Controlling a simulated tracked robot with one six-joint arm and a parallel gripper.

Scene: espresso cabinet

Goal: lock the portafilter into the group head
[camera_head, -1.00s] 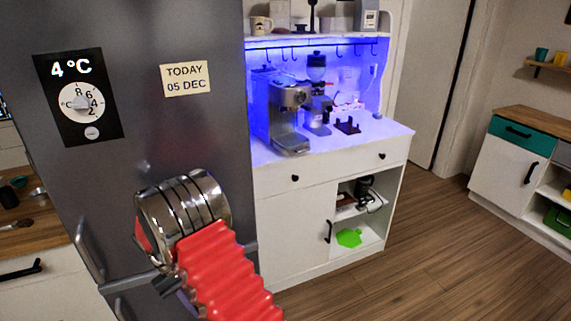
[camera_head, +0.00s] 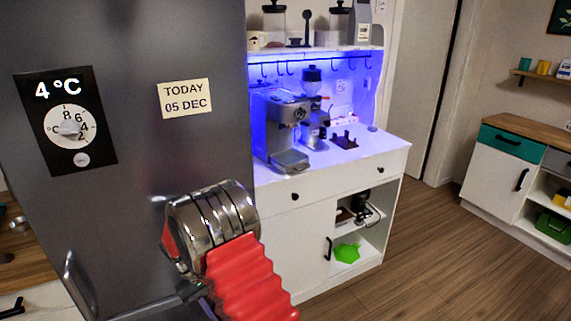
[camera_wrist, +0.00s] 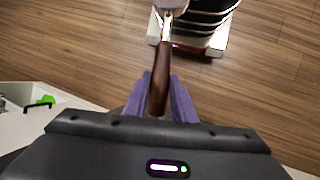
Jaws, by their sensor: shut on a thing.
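The portafilter shows in the wrist view by its brown wooden handle (camera_wrist: 159,80) and a bit of its metal head (camera_wrist: 170,4) at the top edge. My gripper (camera_wrist: 160,97) is shut on the handle, with one purple finger on each side. In the head view, my arm hides the portafilter and most of my gripper. The silver espresso machine (camera_head: 286,130) stands on the white cabinet's top, beyond and to the right of the fridge, well apart from my gripper. Its group head is too small to make out clearly.
The grey fridge (camera_head: 130,190) fills the left, close to my arm. The white cabinet (camera_head: 290,230) has an open lower shelf with a green item (camera_head: 347,252). A grinder (camera_head: 312,105) and a dark stand (camera_head: 344,140) are beside the machine. Wooden floor (camera_head: 415,250) is clear at right.

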